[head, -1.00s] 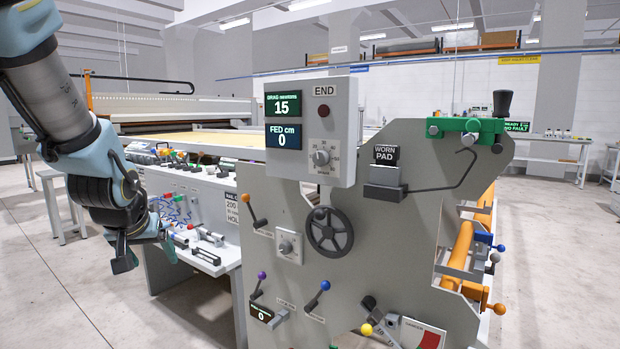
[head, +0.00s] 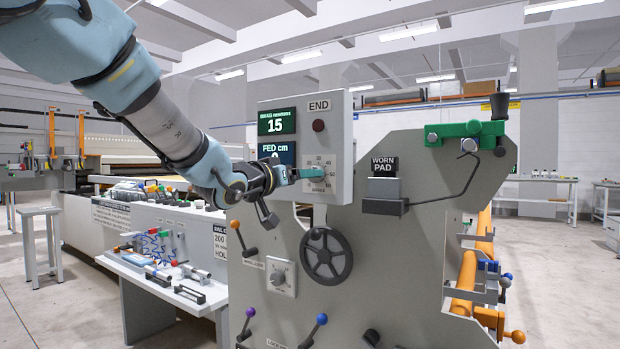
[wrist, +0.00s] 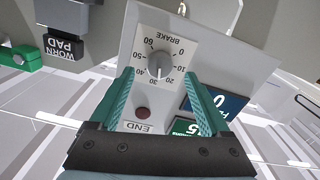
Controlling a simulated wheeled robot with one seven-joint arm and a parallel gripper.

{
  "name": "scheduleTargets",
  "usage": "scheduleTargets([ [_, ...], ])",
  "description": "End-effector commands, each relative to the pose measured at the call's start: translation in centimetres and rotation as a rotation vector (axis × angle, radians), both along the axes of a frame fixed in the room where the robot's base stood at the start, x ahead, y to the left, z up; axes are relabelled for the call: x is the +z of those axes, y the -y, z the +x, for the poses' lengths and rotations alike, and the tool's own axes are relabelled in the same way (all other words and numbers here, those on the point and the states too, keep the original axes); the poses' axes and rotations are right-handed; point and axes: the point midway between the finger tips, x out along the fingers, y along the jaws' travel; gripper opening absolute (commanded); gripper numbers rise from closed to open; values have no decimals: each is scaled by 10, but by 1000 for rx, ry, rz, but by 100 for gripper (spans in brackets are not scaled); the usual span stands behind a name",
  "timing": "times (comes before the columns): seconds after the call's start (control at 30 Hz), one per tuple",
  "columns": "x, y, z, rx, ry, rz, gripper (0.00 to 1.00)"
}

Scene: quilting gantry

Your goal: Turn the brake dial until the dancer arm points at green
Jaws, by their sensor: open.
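The brake dial (wrist: 159,65) is a round grey knob on a white scale marked up to 60, upside down in the wrist view. Its white mark points roughly between 20 and 30. My gripper (wrist: 158,78) is open, its teal fingers on either side of the dial in that picture; I cannot tell whether they touch it. In the head view my gripper (head: 318,173) is at the control box (head: 342,130) and hides most of the dial. The drag display (head: 277,122) reads 15. I cannot make out the dancer arm or a green mark for it in the current views.
A handwheel (head: 327,254) and a second dial (head: 280,278) sit below the box. The worn pad block (head: 383,190) and a green clamp (head: 468,134) are to the right. A side table (head: 160,285) with small parts stands left.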

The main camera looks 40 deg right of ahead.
Motion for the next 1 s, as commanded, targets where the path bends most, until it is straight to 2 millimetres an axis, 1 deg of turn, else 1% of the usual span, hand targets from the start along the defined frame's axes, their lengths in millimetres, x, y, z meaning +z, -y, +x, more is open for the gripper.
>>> scheduleTargets([
  [0.03,0,10,2,-2,-1,0,81],
  [0.1,-1,20,5,-1,-1,0,81],
  [0.2,0,31,8,0,0,1,81],
  [0.3,0,38,10,1,0,0,81],
  [0.43,0,41,12,2,0,0,81],
  [0.67,-1,41,12,2,1,2,80],
  [1.0,0,41,12,2,1,2,41],
])
